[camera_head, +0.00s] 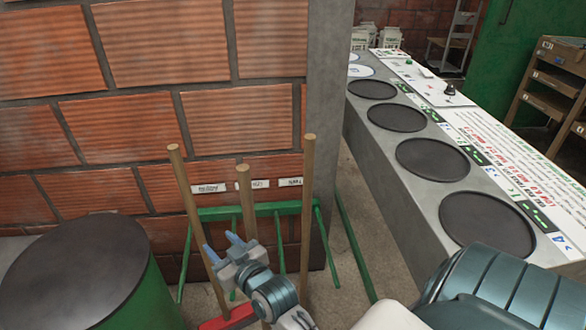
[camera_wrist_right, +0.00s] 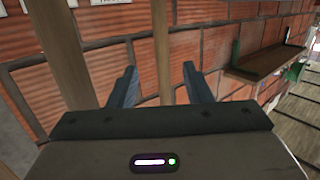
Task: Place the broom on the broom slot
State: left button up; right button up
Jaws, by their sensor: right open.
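Three wooden broom handles stand in front of the brick wall: a left one (camera_head: 190,205), a middle one (camera_head: 245,190) and a right one (camera_head: 307,200). The left one tilts down toward a red broom head (camera_head: 228,319) on the floor. A green rack (camera_head: 275,208) with legs stands behind them, under wall labels. My right gripper (camera_head: 222,250) is open near the left and middle handles. In the right wrist view, a thin handle (camera_wrist_right: 161,50) lines up between its fingers (camera_wrist_right: 162,88); depth is unclear. A wider handle (camera_wrist_right: 65,50) passes to the left. My left gripper is not in view.
A dark-topped green drum (camera_head: 75,270) stands at the left. A long grey counter (camera_head: 400,190) with several round black plates runs along the right. Some bare floor (camera_head: 345,230) lies between rack and counter. A brown shelf (camera_wrist_right: 268,62) shows in the right wrist view.

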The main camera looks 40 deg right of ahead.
jog(key=s+d+f+g, duration=0.2)
jog(key=s+f+g, duration=0.3)
jog(key=s, duration=0.7)
jog(key=s+d+f+g, duration=0.2)
jog(key=s+f+g, duration=0.3)
jog(key=s, duration=0.6)
jog(key=shift+s+d+f+n+g, duration=0.15)
jog(key=shift+s+f+n+g, duration=0.2)
jog(key=shift+f, duration=0.55)
